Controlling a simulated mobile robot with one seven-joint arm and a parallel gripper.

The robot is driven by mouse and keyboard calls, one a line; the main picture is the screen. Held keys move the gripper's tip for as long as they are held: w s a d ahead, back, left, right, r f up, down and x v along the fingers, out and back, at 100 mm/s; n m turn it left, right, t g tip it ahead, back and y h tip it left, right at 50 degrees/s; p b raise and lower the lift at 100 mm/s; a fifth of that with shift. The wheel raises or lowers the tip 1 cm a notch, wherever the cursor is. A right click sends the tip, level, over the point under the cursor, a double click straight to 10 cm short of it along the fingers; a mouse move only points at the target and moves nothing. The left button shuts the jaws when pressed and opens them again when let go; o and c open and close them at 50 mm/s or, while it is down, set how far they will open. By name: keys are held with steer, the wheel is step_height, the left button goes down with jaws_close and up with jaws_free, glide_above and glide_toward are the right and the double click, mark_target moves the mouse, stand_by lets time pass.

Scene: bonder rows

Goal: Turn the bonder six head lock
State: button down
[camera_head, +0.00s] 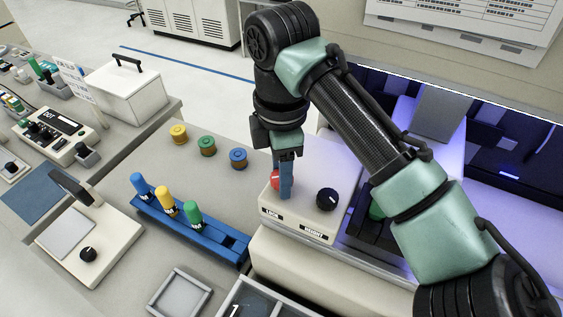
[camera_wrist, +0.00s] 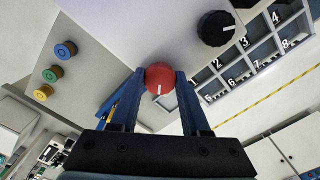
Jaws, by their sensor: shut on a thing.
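The head lock is a red knob (camera_head: 275,179) on top of a cream control box (camera_head: 302,216), above a label reading LOCK. It also shows in the wrist view (camera_wrist: 160,76) as a round red knob with a white mark that points toward the bottom of that picture. My gripper (camera_head: 286,190) points down over the box, and its blue fingers hide part of the knob in the head view. In the wrist view my gripper (camera_wrist: 160,88) has one finger on each side of the red knob and is shut on it. A black knob (camera_head: 327,198) labelled HEIGHT stands to the right.
A blue rack (camera_head: 190,231) with blue, yellow and green handled tools lies left of the box. Yellow, green and blue spools (camera_head: 207,146) stand behind it. A numbered tray (camera_wrist: 240,65) is near the front. My arm covers part of the lit machine at right.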

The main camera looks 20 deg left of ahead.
steer(key=m+p, duration=0.1)
steer(key=m, duration=0.1)
steer(key=m+p, duration=0.4)
steer(key=shift+r+m, duration=0.3)
steer(key=m+p, duration=1.3)
steer(key=shift+m, duration=0.3)
steer(key=m+p, duration=0.3)
steer(key=m, duration=0.2)
steer(key=shift+f, duration=0.2)
steer(key=shift+p, duration=0.3)
steer(key=shift+c, duration=1.9)
jaws_free()
